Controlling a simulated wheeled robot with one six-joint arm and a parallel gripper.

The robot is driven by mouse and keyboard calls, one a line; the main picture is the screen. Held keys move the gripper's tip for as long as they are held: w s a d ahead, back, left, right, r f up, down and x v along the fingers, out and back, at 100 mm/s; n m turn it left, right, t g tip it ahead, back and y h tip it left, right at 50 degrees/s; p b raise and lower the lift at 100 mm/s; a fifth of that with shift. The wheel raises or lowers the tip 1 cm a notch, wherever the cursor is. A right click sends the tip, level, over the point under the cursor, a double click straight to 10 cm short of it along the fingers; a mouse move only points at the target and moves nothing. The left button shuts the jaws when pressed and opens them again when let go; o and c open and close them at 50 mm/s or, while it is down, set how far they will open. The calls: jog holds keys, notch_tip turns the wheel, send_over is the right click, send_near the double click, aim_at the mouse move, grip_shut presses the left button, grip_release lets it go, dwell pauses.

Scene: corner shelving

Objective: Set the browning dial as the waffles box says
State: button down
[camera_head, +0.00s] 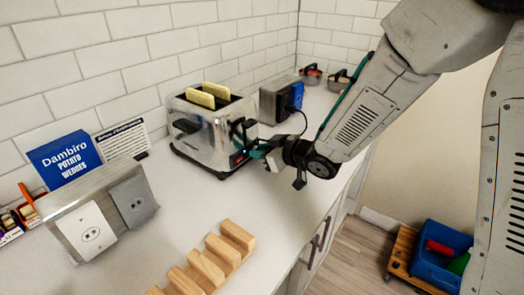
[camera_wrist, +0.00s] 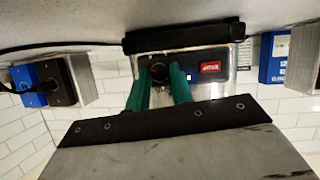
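A silver toaster (camera_head: 212,130) stands on the counter with two yellowish slices (camera_head: 208,95) in its slots. My gripper (camera_head: 262,150) is at its front control panel. In the wrist view, which is upside down, the toaster panel (camera_wrist: 215,75) has a dark round dial (camera_wrist: 158,73) and a lit red display (camera_wrist: 210,67), too small to read. My gripper's green fingers (camera_wrist: 161,80) stand apart on either side of the dial; I cannot tell whether they touch it. A blue box (camera_head: 64,160) reads "Dambiro potato wedges". No box with readable waffles lettering shows.
A white card (camera_head: 123,139) with small unreadable text stands behind a grey outlet block (camera_head: 105,212). A wooden slotted rack (camera_head: 212,262) lies at the counter's front.

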dwell(0.3)
jog(key=shift+w+d+m+g+y, duration=0.15)
jog(key=shift+m+g+y, duration=0.4)
jog(key=shift+m, duration=0.45)
jog(key=shift+w+m+g+y, duration=0.1)
jog(key=shift+m+g+y, duration=0.25)
jog(key=shift+m+g, duration=0.5)
jog(key=shift+m, duration=0.25)
jog(key=c, duration=1.2)
grip_release()
jog(key=shift+c, duration=0.2)
jog(key=shift+d, duration=0.1)
jog(key=v, duration=0.7)
jog(key=shift+s+d+r, duration=0.1)
jog(key=shift+s+d, duration=0.15)
jog(key=shift+d, duration=0.05)
